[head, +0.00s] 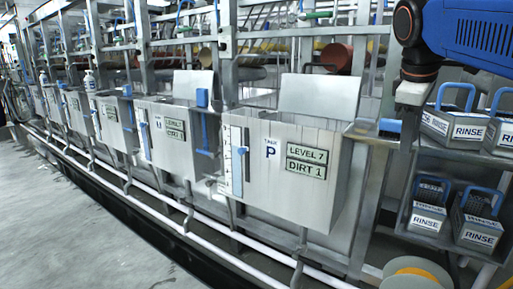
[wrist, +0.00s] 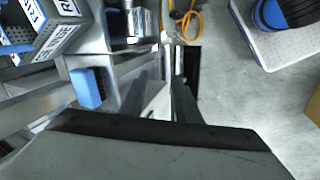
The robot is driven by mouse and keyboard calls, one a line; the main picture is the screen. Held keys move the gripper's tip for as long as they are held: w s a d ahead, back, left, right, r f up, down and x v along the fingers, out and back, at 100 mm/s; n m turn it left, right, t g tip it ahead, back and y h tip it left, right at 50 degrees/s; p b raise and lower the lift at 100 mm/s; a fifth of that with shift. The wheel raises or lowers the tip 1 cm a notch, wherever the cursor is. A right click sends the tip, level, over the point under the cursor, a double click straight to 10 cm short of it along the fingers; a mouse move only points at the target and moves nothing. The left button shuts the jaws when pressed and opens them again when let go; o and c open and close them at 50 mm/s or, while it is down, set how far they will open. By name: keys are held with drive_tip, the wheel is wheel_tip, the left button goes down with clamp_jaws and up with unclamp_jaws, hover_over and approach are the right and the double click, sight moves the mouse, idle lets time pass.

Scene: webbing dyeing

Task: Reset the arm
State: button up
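My arm, a blue link with a dark joint, reaches in from the top right of the head view. My gripper (wrist: 161,78) shows in the wrist view as two dark fingers pointing away from the camera, with a gap between them. I see nothing held in the gap; a pale metal surface lies behind it. The fingers cannot be made out in the head view.
A steel tank (head: 283,170) labelled P, Level 7, Dirt 1 stands in a row of tanks. Blue-handled rinse baskets (head: 455,127) sit on a rack at right. A yellow spool (head: 415,273) is at the bottom right. Grey floor (head: 75,220) at left is clear.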

drive_tip(key=s+a+f+m+y, duration=0.1)
drive_tip(key=s+a+f+m, duration=0.1)
drive_tip(key=s+f, duration=0.4)
drive_tip(key=s+a+f+m+t+y, duration=0.1)
drive_tip(key=s+f+m, duration=0.3)
drive_tip(key=f, duration=1)
drive_tip(key=s+a+f+m, duration=0.2)
drive_tip(key=s+a+f, duration=0.1)
drive_tip(key=s+f, duration=0.4)
wheel_tip(320, 180, down, 3)
drive_tip(key=shift+s+a+f+m+y, duration=0.2)
drive_tip(key=shift+s+m+y, duration=0.1)
drive_tip(key=shift+m+y, duration=0.1)
